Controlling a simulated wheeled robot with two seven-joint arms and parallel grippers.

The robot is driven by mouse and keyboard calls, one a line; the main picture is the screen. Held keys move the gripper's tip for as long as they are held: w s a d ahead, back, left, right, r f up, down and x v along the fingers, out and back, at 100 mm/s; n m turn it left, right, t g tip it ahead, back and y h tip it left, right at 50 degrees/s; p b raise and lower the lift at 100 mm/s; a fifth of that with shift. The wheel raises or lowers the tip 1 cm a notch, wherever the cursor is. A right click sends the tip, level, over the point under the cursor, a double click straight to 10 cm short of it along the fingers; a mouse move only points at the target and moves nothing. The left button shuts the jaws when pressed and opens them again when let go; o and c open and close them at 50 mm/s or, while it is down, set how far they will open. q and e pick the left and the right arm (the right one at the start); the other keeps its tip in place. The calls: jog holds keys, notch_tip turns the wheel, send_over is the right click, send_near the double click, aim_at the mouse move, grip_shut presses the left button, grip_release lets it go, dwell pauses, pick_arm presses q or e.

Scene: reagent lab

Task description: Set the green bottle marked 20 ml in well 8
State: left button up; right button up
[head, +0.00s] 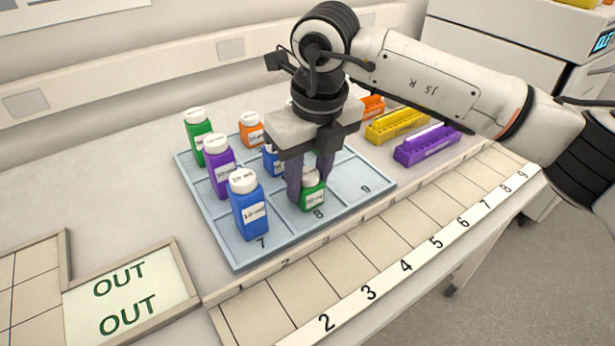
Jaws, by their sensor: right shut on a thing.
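A green bottle (313,195) with a white cap stands upright at the well marked 8 of the blue tray (225,245). Its label is too small to read surely. My right gripper (311,190) points down from above and is shut on this bottle, a finger on each side of it. Whether the bottle's base touches the well floor I cannot tell. Another green bottle (199,138), taller, stands in the tray's far left corner. My left gripper is not in view.
A blue bottle (249,208) stands in well 7, left of the gripper. Purple (219,168), orange (251,130) and smaller blue (272,160) bottles stand behind. Well 9 is empty. Yellow (397,125) and purple (427,145) racks lie right. A numbered strip (385,254) runs along the front.

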aim_at(314, 179)
jog(key=shift+f, duration=0.2)
jog(key=o, duration=1)
jog(key=shift+r, duration=0.1)
jog(key=shift+o, duration=0.2)
jog(key=shift+r, duration=0.35)
notch_tip(314, 179, up, 12)
jog(key=s+d, duration=0.1)
jog(key=shift+s+f, duration=0.25)
